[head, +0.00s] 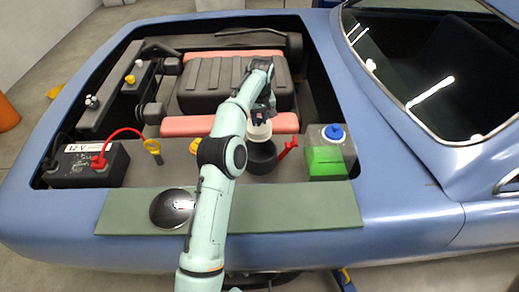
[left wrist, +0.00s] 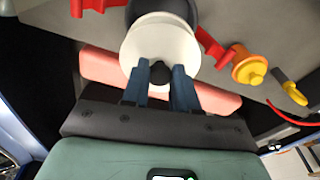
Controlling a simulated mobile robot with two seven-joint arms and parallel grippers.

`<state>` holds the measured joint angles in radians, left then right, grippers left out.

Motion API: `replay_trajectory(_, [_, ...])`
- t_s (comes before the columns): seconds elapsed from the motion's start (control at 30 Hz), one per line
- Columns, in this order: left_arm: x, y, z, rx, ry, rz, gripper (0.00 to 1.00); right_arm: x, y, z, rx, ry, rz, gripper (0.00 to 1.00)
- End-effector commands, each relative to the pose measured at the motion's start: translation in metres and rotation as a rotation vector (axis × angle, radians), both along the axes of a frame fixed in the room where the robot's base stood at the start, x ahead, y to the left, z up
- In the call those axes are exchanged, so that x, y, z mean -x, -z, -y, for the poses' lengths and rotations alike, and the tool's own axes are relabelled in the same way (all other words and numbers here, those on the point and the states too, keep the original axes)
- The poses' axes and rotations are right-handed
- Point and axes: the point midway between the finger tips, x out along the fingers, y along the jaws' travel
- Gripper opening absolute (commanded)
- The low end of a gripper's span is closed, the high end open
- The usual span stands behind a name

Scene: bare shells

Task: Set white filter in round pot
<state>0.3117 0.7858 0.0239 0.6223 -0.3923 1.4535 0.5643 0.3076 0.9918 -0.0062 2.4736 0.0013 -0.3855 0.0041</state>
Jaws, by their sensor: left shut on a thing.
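The white filter (head: 260,133) is a round white piece with a dark knob on top. It also shows in the left wrist view (left wrist: 160,42). My left gripper (head: 263,112) is shut on the filter's dark knob, its two blue fingers (left wrist: 160,84) on either side of it. The round pot (head: 262,158) is a dark cup with a red handle on its side, in the engine bay. The filter is upright over the pot's mouth and hides much of it. I cannot tell whether its lower edge is inside the rim. My right gripper is not in view.
A green and white tank with a blue cap (head: 328,155) stands right of the pot. A black battery (head: 85,163) is at the left. A dark round dish (head: 172,208) lies on the green mat (head: 290,208) along the front edge. The big black engine cover (head: 215,85) lies behind.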

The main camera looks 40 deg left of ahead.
Motion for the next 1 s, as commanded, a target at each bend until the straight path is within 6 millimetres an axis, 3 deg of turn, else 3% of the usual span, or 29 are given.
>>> replay_trajectory(0.2, [0.002,0.065,0.0,0.002,-0.002,-0.008,0.0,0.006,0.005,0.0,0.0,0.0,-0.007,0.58])
replay_trajectory(0.4, [0.002,0.109,0.0,0.002,-0.002,-0.008,0.0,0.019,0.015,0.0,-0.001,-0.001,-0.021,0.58])
replay_trajectory(0.67, [0.0,0.126,0.0,0.002,-0.002,-0.002,0.0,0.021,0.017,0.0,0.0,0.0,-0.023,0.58])
replay_trajectory(0.9, [0.001,0.161,0.0,0.002,-0.001,-0.005,0.0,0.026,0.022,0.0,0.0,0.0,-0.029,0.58])
replay_trajectory(1.0, [0.0,0.163,0.0,0.002,-0.002,-0.002,0.0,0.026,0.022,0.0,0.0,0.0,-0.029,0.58])
